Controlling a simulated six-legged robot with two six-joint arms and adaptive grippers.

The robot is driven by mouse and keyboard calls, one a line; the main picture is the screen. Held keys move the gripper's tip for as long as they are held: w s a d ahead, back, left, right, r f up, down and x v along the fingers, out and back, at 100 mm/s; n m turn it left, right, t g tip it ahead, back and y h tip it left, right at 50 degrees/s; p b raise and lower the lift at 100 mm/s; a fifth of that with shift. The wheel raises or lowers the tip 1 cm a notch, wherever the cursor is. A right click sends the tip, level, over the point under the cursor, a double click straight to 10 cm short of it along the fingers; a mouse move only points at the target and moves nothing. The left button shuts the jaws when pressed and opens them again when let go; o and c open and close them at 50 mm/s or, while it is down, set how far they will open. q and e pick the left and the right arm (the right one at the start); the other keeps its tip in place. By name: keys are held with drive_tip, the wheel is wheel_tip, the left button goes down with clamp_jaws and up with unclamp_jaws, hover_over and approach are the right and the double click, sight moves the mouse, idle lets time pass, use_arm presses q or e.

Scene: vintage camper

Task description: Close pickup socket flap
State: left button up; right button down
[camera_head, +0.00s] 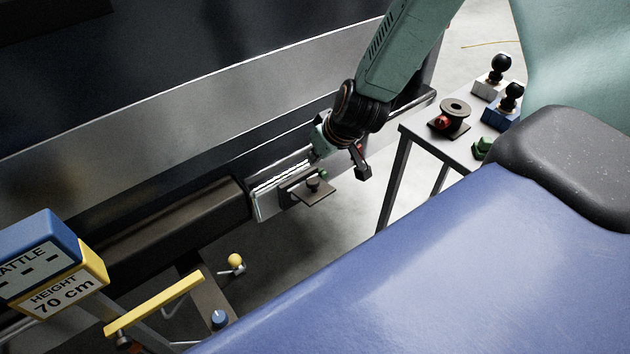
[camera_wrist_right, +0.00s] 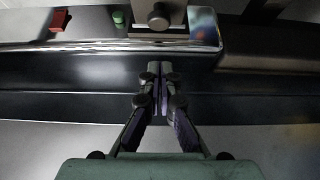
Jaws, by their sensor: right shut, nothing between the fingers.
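My right gripper (camera_head: 317,153) shows in the head view just above the chrome-edged bumper step (camera_head: 270,196). In the right wrist view its fingers (camera_wrist_right: 159,70) are shut and empty, pointing at the bumper (camera_wrist_right: 110,46). Beyond the bumper edge is a small red part (camera_wrist_right: 60,20), apart from the fingers and to their left. In the head view a dark piece with red on it (camera_head: 362,164) hangs right of the gripper. It may be the socket flap, but I cannot tell its exact shape. My left gripper is not in view.
A hitch plate (camera_head: 314,194) with a dark ball and a green cap (camera_wrist_right: 119,18) sits by the bumper. A bench (camera_head: 420,131) with tow balls stands at the right. A sign box (camera_head: 62,284) and yellow bar (camera_head: 153,304) are lower left. Grey floor lies between.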

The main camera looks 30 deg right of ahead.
sight(310, 181)
drive_tip(key=f+b, duration=0.2)
drive_tip(key=f, duration=0.1)
drive_tip(key=w+f+b, duration=0.1)
drive_tip(key=f, duration=0.1)
drive_tip(key=shift+f, duration=0.25)
drive_tip(key=shift+s+a+f+b, duration=0.1)
drive_tip(key=shift+s+f+b, duration=0.2)
drive_tip(key=shift+s+f, duration=0.1)
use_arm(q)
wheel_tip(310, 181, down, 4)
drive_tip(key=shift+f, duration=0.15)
use_arm(e)
drive_tip(key=shift+w, duration=0.1)
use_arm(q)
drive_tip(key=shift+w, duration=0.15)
use_arm(e)
drive_tip(key=shift+w+f, duration=0.1)
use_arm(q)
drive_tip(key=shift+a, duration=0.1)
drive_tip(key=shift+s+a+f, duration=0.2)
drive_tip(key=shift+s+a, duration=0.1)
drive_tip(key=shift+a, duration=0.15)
use_arm(e)
drive_tip(key=shift+s+f+t, duration=0.1)
drive_tip(key=shift+s+t, duration=0.2)
